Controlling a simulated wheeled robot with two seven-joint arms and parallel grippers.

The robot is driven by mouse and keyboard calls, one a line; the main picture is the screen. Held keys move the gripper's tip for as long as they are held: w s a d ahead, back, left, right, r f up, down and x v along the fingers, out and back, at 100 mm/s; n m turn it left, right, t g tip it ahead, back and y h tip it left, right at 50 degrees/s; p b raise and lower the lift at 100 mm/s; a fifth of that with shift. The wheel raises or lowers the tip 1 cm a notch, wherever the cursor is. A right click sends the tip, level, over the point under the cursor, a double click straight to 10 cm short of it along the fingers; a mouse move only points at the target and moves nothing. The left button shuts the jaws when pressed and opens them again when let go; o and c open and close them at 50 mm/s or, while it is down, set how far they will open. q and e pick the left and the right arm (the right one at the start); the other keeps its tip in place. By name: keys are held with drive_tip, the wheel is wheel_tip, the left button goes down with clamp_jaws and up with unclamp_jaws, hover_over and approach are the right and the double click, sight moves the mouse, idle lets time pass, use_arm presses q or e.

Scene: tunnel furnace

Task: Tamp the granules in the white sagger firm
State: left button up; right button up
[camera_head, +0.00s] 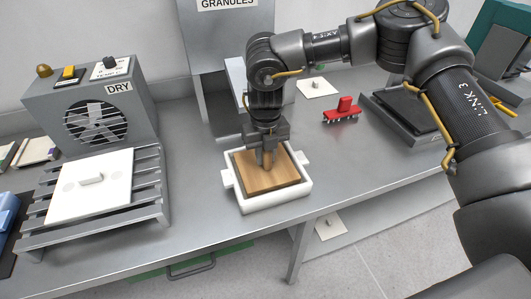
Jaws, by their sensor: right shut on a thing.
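The white sagger (277,203) stands on the grey metal table, near its front edge. A wooden tamper (254,183) with a flat square plate lies inside it and covers most of its opening. My right gripper (266,163) points down over the sagger and is shut on the tamper's upright handle. The granules are hidden under the plate, so I cannot see their surface. My left gripper does not show.
A grey dryer (95,110) marked DRY stands at the left, with a white lid (90,187) on a slatted rack (147,190) before it. A red spiked tool (342,110) and a white plate (317,87) lie behind right. Bare table lies right of the sagger.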

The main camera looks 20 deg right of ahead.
drive_tip(key=shift+f, duration=0.5)
idle(1.1)
drive_tip(key=shift+r, duration=0.1)
drive_tip(key=shift+r+p, duration=0.4)
drive_tip(key=shift+r, duration=0.3)
drive_tip(key=shift+f+b, duration=0.5)
drive_tip(key=shift+f, duration=0.35)
idle(0.8)
drive_tip(key=shift+r, duration=0.15)
drive_tip(key=shift+r+p, duration=0.35)
drive_tip(key=shift+p, duration=0.05)
drive_tip(key=shift+r, duration=0.35)
drive_tip(key=shift+r+p, duration=0.1)
drive_tip(key=shift+p, duration=0.25)
